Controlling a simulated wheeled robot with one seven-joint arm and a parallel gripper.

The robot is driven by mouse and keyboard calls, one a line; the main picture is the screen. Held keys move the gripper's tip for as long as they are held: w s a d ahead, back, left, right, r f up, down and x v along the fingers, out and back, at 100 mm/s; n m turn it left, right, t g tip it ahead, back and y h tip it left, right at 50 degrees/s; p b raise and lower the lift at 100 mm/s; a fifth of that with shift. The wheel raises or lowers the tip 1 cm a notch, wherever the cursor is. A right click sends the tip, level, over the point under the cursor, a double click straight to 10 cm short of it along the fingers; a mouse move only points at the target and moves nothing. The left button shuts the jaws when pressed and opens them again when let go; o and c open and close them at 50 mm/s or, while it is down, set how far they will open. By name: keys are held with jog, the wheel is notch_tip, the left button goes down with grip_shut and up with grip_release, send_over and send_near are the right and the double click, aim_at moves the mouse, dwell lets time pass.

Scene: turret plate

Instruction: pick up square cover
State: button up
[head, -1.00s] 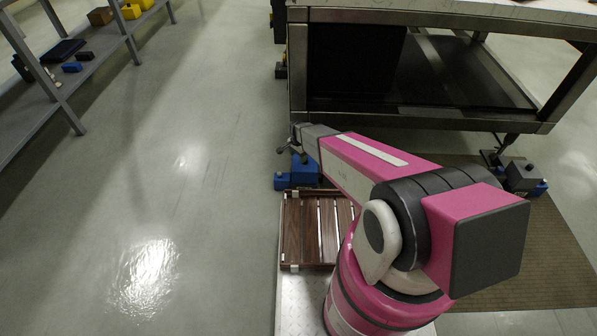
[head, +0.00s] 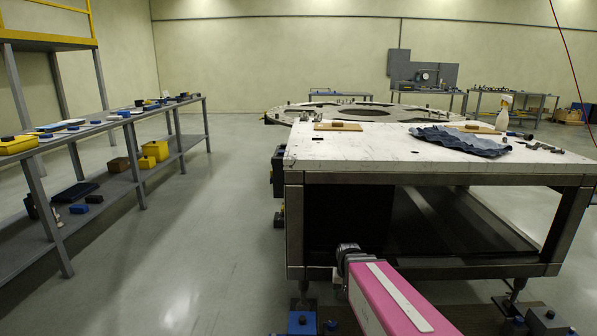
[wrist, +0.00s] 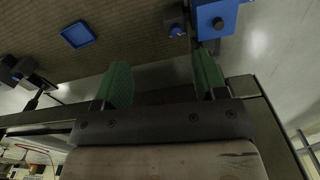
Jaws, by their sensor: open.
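No square cover can be made out for certain. Two flat wooden boards with small dark blocks on top lie on the white worktable, one near its back left (head: 338,127) and one farther right (head: 478,129); either may be the cover, but they are too small to tell. In the wrist view my gripper (wrist: 163,82) has its two green-padded fingers wide apart with nothing between them. It is low by the front of the worktable, well below and away from the boards. In the head view the fingers are not visible; only my pink arm shows at the bottom.
The white worktable (head: 350,150) stands ahead, with a blue cloth (head: 460,141) and spray bottle (head: 503,113) on it. A large round plate (head: 290,112) stands behind. Grey shelves (head: 100,125) line the left, with clear floor between. A blue tray (wrist: 78,34) lies on the brown mat.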

jog(key=s+r+n, duration=0.1)
jog(key=s+r, duration=0.3)
jog(key=s, duration=0.1)
jog(key=m, duration=0.9)
send_over(300, 320)
jog(key=w+d, duration=0.2)
jog(key=w, duration=0.1)
notch_tip(300, 320, down, 31)
jog(key=shift+s+f, duration=0.1)
jog(key=shift+f, duration=0.1)
jog(key=f, duration=0.2)
jog(key=s+a+f, duration=0.1)
jog(key=f, duration=0.1)
jog(key=s+f, duration=0.1)
jog(key=shift+a+f, duration=0.3)
jog(key=shift+f, duration=0.1)
jog(key=shift+s+a+f, duration=0.1)
jog(key=shift+s, duration=0.1)
jog(key=shift+s+a, duration=0.15)
jog(key=shift+s, duration=0.05)
jog(key=shift+c, duration=0.3)
jog(key=c, duration=1)
grip_shut()
